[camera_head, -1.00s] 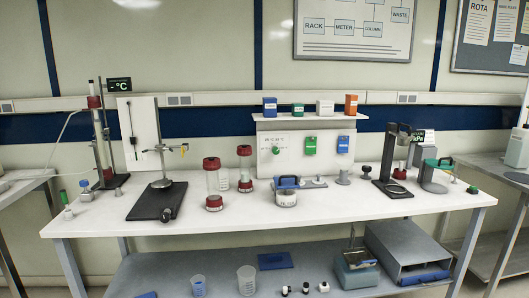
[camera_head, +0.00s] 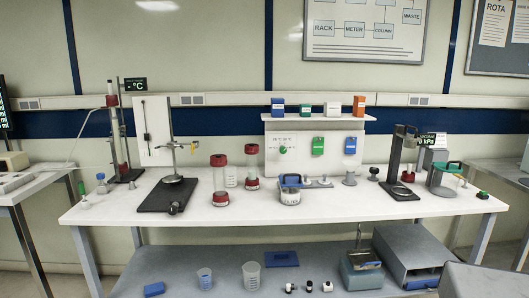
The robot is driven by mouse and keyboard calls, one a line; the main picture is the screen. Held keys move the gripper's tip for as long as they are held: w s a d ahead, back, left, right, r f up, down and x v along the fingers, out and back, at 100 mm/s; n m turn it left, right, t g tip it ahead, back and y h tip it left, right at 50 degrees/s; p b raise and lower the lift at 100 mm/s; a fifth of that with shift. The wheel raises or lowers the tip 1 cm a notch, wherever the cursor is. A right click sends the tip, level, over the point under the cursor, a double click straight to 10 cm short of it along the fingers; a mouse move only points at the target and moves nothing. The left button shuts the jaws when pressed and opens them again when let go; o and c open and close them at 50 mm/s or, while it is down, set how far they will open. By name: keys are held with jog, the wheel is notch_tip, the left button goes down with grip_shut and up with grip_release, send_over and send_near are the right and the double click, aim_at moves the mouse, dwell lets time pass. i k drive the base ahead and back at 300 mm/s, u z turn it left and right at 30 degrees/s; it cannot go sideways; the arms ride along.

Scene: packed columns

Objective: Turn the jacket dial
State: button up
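No dial is plainly marked as the jacket dial. A tall column with red fittings (camera_head: 119,140) stands at the bench's left, with a dark display reading "- °C" (camera_head: 135,85) above it. A white upright panel (camera_head: 153,118) beside it carries a dark vertical rod and a small green part (camera_head: 147,137). A round green knob (camera_head: 283,150) sits on the white back panel of the rack in the middle; its label is too small to read. My gripper is not in view.
The white bench (camera_head: 330,214) holds a clamp stand (camera_head: 172,178), red-capped cylinders (camera_head: 221,180), a blue-lidded jar (camera_head: 290,189) and a black stand (camera_head: 396,160). A lower shelf holds beakers (camera_head: 251,276) and a grey box (camera_head: 410,250). The bench's front strip is mostly clear.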

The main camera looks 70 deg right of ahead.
aim_at(283, 150)
jog(key=u, duration=0.35)
jog(key=i, duration=1.2)
jog(key=z, duration=4.1)
jog(key=i, duration=0.1)
jog(key=u, duration=2.2)
jog(key=i, duration=0.25)
jog(key=u, duration=0.05)
